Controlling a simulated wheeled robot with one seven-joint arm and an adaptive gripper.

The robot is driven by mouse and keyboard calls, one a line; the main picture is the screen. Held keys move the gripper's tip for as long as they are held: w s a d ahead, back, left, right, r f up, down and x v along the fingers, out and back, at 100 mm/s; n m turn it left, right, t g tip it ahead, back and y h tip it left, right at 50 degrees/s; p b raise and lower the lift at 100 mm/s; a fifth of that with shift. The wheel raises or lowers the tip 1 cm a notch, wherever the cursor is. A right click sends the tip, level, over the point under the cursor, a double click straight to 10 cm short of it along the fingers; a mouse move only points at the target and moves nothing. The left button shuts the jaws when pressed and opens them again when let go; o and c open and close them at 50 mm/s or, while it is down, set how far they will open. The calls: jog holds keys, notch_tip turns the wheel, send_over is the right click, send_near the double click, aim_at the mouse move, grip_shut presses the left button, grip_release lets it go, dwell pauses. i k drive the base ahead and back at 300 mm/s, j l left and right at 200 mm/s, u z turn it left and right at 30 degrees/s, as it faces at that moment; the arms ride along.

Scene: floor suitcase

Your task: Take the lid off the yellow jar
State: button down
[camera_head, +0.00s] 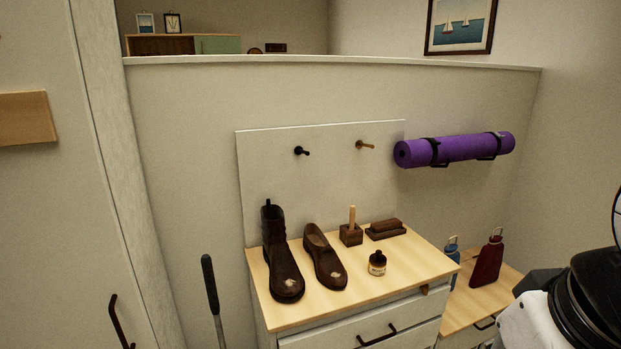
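A small jar (377,264) stands upright on the light wooden top of a white drawer cabinet, right of the shoes. It has a dark top and a pale yellowish band around its body. It is the only jar I see, and it is too small to tell where the lid's edge lies. My gripper is not in view. Only a white and black part of my arm shows at the lower right edge, well apart from the jar.
A dark boot (282,262), a brown shoe (324,258), a wooden block with an upright peg (351,231) and a brown brush (385,230) surround the jar's left and back. The cabinet top (410,262) is clear right of it. Two bottles (487,260) stand lower right.

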aim_at(378, 259)
jog(key=i+z, duration=0.3)
jog(key=i, duration=0.15)
jog(key=i+z, duration=0.35)
jog(key=i+j+z, duration=0.3)
jog(key=i, duration=0.25)
